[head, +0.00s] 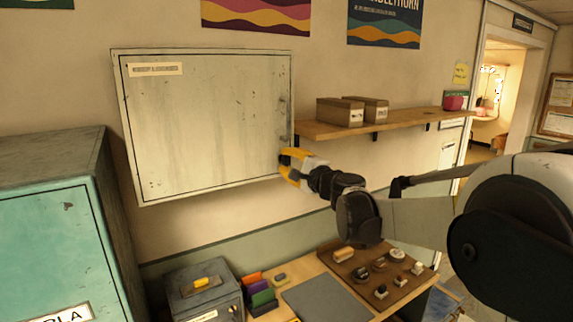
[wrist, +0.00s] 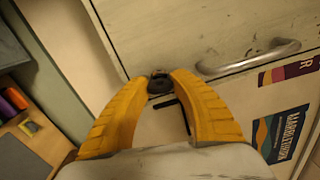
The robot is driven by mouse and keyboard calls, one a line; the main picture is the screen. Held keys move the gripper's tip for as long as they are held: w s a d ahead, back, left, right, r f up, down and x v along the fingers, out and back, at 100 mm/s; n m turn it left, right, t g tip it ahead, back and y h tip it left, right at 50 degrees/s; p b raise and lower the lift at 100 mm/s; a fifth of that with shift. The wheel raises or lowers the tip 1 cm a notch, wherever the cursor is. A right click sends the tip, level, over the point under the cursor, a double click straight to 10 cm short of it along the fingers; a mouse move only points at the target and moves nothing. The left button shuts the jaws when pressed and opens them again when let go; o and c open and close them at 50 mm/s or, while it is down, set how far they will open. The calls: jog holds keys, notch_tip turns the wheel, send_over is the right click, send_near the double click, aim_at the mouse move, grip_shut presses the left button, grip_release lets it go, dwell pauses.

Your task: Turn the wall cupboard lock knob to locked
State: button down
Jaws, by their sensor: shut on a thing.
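The wall cupboard (head: 205,120) is a pale, scuffed metal box on the wall, its door closed, with a label strip at the top left. My gripper (head: 287,165) is at the lower right edge of the door. In the wrist view, the yellow fingers of my gripper (wrist: 162,82) close on a small dark round lock knob (wrist: 160,83) near the door's edge. A dark slot or bar shows just beside the knob; I cannot tell the lock's setting. The door's bar handle (wrist: 248,58) is apart from the fingers.
A wall shelf (head: 405,122) with two boxes (head: 340,112) is right of the cupboard. Below are a desk with a board of small items (head: 375,270) and a grey box (head: 203,290). A teal locker (head: 60,240) stands at the left.

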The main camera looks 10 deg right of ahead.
jog(key=shift+n, duration=0.8)
jog(key=c, duration=1.1)
grip_release()
jog(key=v, duration=1.2)
